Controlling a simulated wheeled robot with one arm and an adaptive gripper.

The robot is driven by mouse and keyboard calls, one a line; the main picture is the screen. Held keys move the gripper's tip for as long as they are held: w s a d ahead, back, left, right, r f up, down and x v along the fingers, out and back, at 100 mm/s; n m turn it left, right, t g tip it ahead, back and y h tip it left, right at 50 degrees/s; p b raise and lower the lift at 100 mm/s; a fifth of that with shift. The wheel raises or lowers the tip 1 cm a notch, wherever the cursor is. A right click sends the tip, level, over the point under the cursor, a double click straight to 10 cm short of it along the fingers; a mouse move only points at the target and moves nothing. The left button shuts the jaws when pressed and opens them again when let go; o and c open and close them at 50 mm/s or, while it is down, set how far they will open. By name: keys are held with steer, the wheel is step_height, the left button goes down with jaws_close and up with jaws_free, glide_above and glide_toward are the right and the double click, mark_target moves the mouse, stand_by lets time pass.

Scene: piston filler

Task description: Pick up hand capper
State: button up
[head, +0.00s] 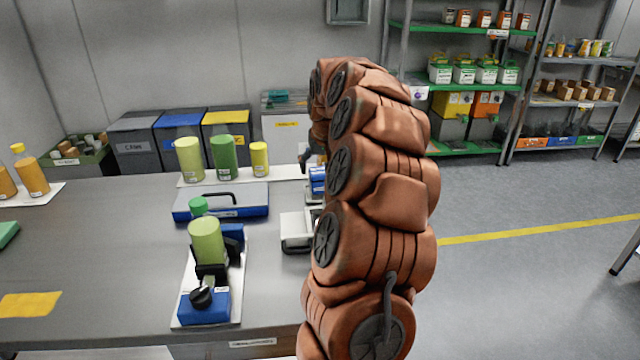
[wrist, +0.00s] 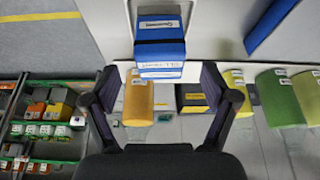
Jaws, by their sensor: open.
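A blue block-shaped tool with white labels, which I take to be the hand capper (wrist: 160,52), is at the upper middle of the wrist view, ahead of and between my fingers. The label is too blurred to read. In the head view a part of the blue tool (head: 317,180) shows at the left edge of my arm, and the rest is hidden behind the arm. My gripper (wrist: 162,88) is open, with one dark finger on each side and nothing held. In the head view the gripper is mostly hidden by my arm.
A blue case (head: 222,203) and a filler stand with a green bottle (head: 205,240) are left of the arm. Green and yellow bottles (head: 223,157) stand on a white board behind. A white-and-grey device (head: 297,230) sits close to the arm.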

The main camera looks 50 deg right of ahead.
mark_target(319, 182)
steer(key=shift+p+x, duration=0.6)
steer(key=shift+x, duration=3.2)
steer(key=c, duration=1.4)
